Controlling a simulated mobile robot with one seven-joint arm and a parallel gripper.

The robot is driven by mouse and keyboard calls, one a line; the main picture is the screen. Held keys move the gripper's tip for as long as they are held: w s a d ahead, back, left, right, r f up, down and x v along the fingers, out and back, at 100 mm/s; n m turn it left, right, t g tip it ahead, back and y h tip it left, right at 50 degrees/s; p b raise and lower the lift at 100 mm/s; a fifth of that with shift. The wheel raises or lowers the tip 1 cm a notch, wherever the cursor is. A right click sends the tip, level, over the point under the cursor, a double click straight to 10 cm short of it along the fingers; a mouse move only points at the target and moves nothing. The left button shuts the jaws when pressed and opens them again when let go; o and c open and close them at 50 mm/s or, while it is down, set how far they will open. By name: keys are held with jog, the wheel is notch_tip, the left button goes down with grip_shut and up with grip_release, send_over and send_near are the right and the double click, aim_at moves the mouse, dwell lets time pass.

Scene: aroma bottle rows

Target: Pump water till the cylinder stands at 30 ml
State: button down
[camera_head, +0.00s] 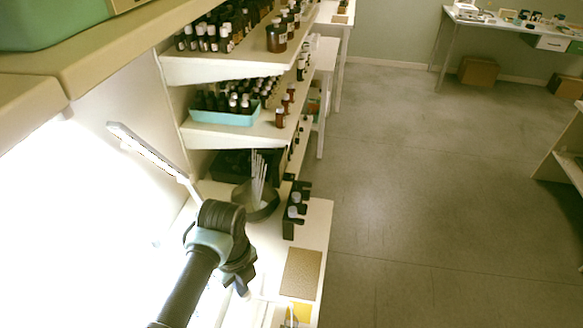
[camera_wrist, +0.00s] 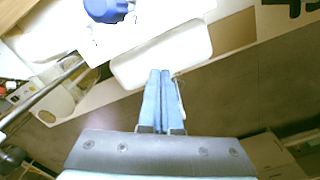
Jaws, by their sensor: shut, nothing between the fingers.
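In the head view my gripper (camera_head: 244,292) points down over the bright left part of the workbench. In the wrist view its two blue fingers (camera_wrist: 161,78) are pressed together with nothing between them. Beyond the fingertips lies a white rounded block or tray (camera_wrist: 162,52). A blue rounded object (camera_wrist: 106,8) is cut by the top edge of the wrist view; I cannot tell whether it belongs to the pump. I cannot make out a measuring cylinder or a water level in either view. My arm and the glare hide part of the bench in the head view.
A dark rack with bottles (camera_head: 294,212), a round dark holder with pale sticks (camera_head: 257,201) and a tan mat (camera_head: 302,274) stand on the bench. Bottle shelves (camera_head: 205,68) rise behind. A white lamp bar (camera_head: 150,153) is near my arm.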

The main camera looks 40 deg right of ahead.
jog(key=shift+s+f, duration=0.1)
jog(key=shift+f, duration=0.2)
jog(key=shift+r+p, duration=1.3)
jog(key=shift+r, duration=0.25)
jog(key=shift+f+b, duration=0.65)
jog(key=shift+f, duration=0.45)
jog(key=shift+r+p, duration=1)
jog(key=shift+r, duration=0.1)
jog(key=shift+r, duration=0.1)
notch_tip(320, 180, up, 6)
jog(key=p, duration=0.5)
jog(key=shift+p, duration=0.3)
